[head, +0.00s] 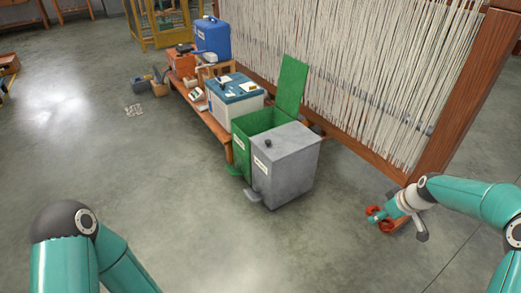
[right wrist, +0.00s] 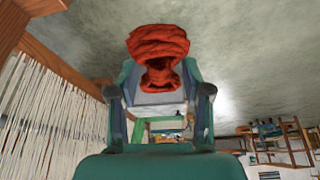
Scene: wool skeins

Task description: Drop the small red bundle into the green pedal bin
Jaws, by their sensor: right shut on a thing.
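My right gripper (head: 383,217) is shut on the small red bundle (head: 372,210), low beside the foot of the loom at the right. In the right wrist view the red bundle (right wrist: 158,44) shows as a coiled red skein between the fingertips (right wrist: 160,78). The green pedal bin (head: 258,122) stands left of my right gripper, behind a grey bin, with its green lid (head: 292,86) raised. The inside of the green bin is mostly hidden. My left arm shows at the lower left, but its gripper is out of view.
A grey pedal bin (head: 286,165) with its lid shut stands in front of the green one. A low wooden bench (head: 212,122) holds a cool box (head: 235,98) and a blue canister (head: 212,40). A loom (head: 350,75) stands behind the bins. The front floor is clear.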

